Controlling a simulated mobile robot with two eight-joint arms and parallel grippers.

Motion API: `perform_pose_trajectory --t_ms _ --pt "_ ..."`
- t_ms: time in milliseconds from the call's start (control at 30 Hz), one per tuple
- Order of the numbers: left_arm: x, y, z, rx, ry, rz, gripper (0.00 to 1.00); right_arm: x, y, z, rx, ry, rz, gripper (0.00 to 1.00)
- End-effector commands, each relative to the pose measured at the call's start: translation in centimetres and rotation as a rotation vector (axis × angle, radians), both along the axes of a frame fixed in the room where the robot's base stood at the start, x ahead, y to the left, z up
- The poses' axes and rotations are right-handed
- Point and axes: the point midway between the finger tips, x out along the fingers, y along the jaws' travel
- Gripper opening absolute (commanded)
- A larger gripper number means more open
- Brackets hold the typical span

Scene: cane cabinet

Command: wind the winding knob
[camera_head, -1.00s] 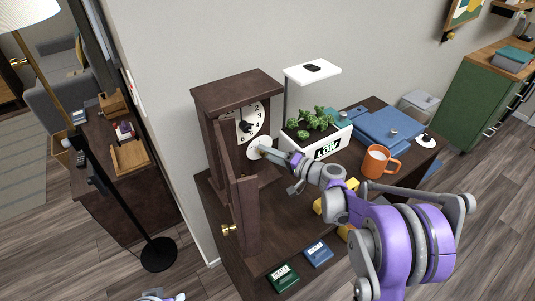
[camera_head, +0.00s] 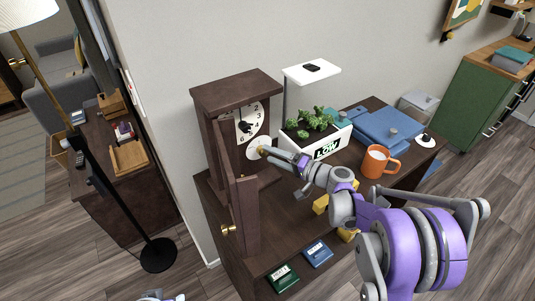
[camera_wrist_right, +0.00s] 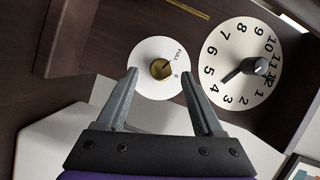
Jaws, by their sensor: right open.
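The winding knob (camera_wrist_right: 160,69) is a small gold knob at the centre of a white disc (camera_head: 256,148) marked FULL and 0. It sits below the numbered clock face (camera_head: 248,124) in the dark wooden clock (camera_head: 236,91). The clock's door (camera_head: 243,207) stands open. My right gripper (camera_head: 272,153) is open and empty, in front of the disc. In the right wrist view its two fingers (camera_wrist_right: 158,76) stand either side of the knob's line, apparently short of it. Only a sliver of my left arm shows at the bottom edge of the head view.
Right of the clock are a white planter (camera_head: 318,138) with a lamp, an orange mug (camera_head: 377,162) and a blue case (camera_head: 385,130). Yellow blocks (camera_head: 321,204) lie under my right arm. Green (camera_head: 283,277) and blue (camera_head: 317,253) boxes lie at the front edge.

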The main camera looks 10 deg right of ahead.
Motion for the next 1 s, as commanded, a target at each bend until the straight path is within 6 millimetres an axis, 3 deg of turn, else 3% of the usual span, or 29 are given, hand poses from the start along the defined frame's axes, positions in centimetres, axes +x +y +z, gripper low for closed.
perform_pose_trajectory --t_ms 200,400,1000 --pt "-0.1 0.0 -0.6 0.0 0.003 0.0 0.5 -3.3 -3.4 0.3 -0.001 0.0 -0.004 0.69" --pt "-0.2 0.0 -0.8 0.0 0.003 0.0 0.5 -5.4 -5.3 0.6 0.0 0.0 -0.002 0.69" --pt "-0.2 0.0 -0.8 0.0 0.004 0.0 0.5 -6.0 -5.8 0.7 0.0 0.0 0.001 0.69"
